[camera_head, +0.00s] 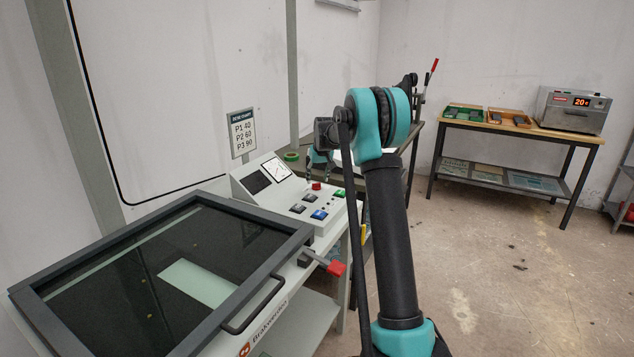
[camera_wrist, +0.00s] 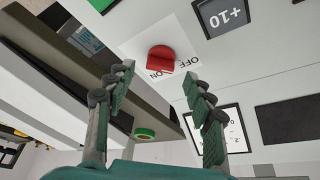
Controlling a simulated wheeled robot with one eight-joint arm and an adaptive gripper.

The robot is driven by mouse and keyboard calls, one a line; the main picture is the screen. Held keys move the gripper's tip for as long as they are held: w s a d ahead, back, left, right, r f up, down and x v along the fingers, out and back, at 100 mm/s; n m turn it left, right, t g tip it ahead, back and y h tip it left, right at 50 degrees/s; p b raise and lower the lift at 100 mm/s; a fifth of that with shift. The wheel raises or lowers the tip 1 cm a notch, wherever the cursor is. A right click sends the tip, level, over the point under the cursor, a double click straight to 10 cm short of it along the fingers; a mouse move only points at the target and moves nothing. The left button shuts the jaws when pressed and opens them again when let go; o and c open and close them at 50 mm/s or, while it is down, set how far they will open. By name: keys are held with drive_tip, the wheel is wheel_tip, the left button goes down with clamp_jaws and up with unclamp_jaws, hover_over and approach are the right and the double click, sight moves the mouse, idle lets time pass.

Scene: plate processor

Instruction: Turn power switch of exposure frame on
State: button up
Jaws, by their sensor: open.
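The exposure frame (camera_head: 265,216) stands at the left in the head view, with a dark glass top and a sloped control console (camera_head: 290,206). A red power switch knob (camera_wrist: 161,59) shows in the wrist view on a white plate lettered OFF and ON. I cannot tell for sure which word the knob points at. My gripper (camera_wrist: 158,72) is open, its two ribbed fingers on either side of the view with the knob beyond and between their tips. No contact is visible.
Black, blue and green buttons lie on the console; one marked +10 (camera_wrist: 222,12) is near the knob. A red-tipped lever (camera_head: 335,268) juts from the frame's side. A green tape roll (camera_head: 291,157) lies behind. A bench (camera_head: 520,130) stands far right; open floor lies between.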

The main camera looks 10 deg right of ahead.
sight(316, 186)
drive_tip(key=shift+x, duration=1.25)
drive_tip(key=shift+c, duration=0.3)
drive_tip(key=c, duration=1.1)
drive_tip(key=shift+o, duration=0.2)
